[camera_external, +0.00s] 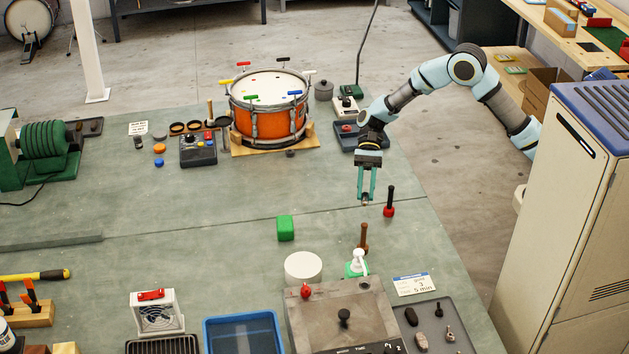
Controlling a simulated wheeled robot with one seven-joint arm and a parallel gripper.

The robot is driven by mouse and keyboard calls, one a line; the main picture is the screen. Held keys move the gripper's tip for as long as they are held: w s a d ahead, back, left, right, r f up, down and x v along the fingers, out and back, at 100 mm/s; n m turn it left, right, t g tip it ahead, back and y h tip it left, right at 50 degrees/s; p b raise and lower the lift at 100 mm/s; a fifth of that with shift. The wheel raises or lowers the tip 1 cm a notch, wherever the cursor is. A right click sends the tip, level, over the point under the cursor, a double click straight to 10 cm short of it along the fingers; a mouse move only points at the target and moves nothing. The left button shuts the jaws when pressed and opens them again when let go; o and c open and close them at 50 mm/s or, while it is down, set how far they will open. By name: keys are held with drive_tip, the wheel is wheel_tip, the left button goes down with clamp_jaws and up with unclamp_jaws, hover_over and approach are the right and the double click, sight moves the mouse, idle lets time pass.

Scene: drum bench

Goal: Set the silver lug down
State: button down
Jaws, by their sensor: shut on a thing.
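My gripper (366,197) points straight down over the right half of the green bench. Its teal fingers are closed on a small silver lug (366,203), which shows only as a small tip between the fingertips. I cannot tell whether the lug touches the bench. A dark grey tray (462,345) at the lower right holds several small dark and silver pieces.
A black-handled tool with a red base (389,203) stands just right of my gripper. A green block (286,228) sits to the left, and a brown-handled tool (363,238) in front. The orange drum (262,124) stands behind left.

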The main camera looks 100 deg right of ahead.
drive_tip(key=shift+m+t, duration=0.4)
drive_tip(key=f, duration=0.3)
drive_tip(key=d+f+p, duration=0.1)
drive_tip(key=f, duration=0.2)
drive_tip(key=w+f+p, duration=0.1)
drive_tip(key=f, duration=0.2)
drive_tip(key=shift+d+f, duration=0.25)
drive_tip(key=shift+f, duration=0.1)
drive_tip(key=c, duration=0.7)
unclamp_jaws()
drive_tip(key=shift+f, duration=0.1)
drive_tip(key=b+v, duration=0.3)
drive_tip(key=v, duration=0.9)
drive_tip(key=shift+a+r, duration=0.1)
drive_tip(key=shift+r, duration=0.15)
